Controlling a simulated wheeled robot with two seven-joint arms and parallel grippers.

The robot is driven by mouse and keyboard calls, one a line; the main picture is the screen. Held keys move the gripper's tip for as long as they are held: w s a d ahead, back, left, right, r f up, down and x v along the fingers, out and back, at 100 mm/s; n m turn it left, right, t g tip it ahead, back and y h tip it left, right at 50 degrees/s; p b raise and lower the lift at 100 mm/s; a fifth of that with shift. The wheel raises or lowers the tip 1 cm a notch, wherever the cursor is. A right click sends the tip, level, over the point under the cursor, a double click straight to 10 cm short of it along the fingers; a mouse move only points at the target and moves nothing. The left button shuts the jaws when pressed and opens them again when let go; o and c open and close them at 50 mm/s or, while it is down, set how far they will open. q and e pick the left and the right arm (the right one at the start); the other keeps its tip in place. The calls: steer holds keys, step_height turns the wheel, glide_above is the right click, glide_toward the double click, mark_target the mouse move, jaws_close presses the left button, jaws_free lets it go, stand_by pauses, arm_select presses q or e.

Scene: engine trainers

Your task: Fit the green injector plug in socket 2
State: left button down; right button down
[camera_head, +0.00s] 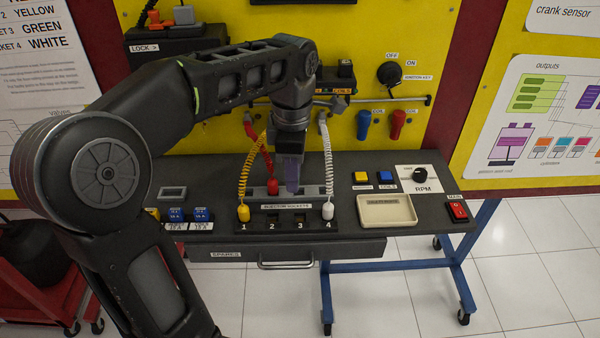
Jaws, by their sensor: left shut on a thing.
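My left gripper (291,183) points down over the bench, just behind the socket row. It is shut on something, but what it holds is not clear. The green injector plug is not visible. Socket 2 (271,218) and socket 3 (299,218) show dark, open holes. The yellow plug (243,212) stands at socket 1 and the white plug (328,210) at socket 4, each with a coiled cable. The red plug (272,187) stands behind the row, left of my gripper. My right gripper is not in view.
The bench (350,232) also carries a beige tray (387,222), blue and yellow buttons, an RPM knob (420,174) and a red main switch (458,211). Blue (364,124) and red (398,124) handles hang on the yellow panel. A red cart (40,290) stands lower left.

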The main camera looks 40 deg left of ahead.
arm_select(q)
steer(key=s+a+f+p, duration=0.2)
steer(key=s+a+p, duration=0.1)
steer(key=shift+s+a+f, duration=0.15)
steer(key=shift+a, duration=0.15)
stand_by(0.3)
steer(key=shift+f+b, duration=1.7)
steer(key=shift+f, duration=0.8)
steer(key=shift+f+b, duration=0.35)
steer(key=shift+f+b, duration=0.85)
steer(key=shift+b, duration=0.1)
